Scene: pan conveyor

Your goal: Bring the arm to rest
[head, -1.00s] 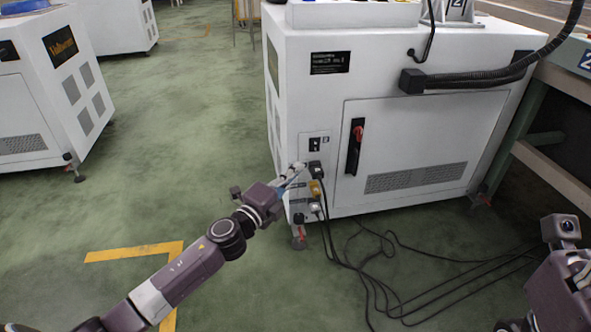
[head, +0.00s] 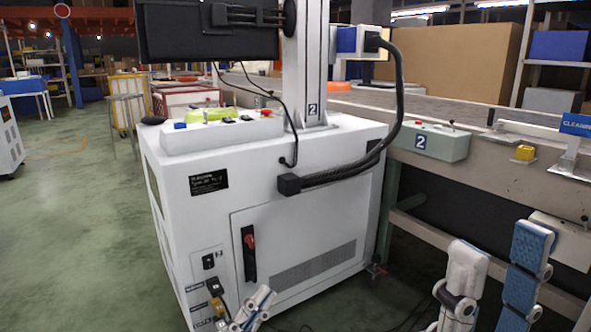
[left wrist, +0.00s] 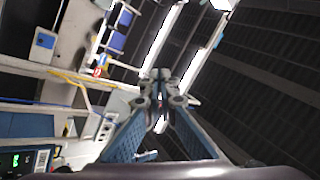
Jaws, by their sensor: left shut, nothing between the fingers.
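My left gripper (head: 264,294) shows at the bottom of the head view, in front of the lower left of the white machine cabinet (head: 215,240). Its fingers point up and to the right. In the left wrist view the blue-padded fingers of my left gripper (left wrist: 162,76) meet at their tips with nothing between them. The rest of the left arm is out of the head view. My right gripper (head: 500,245) stands at the lower right with its fingers pointing up and apart, empty.
Black cables lie on the floor by the cabinet, whose sockets (head: 214,288) are near my left gripper. A conveyor bench (head: 480,165) with a green control box (head: 430,141) runs along the right. Green floor (head: 70,220) is free on the left.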

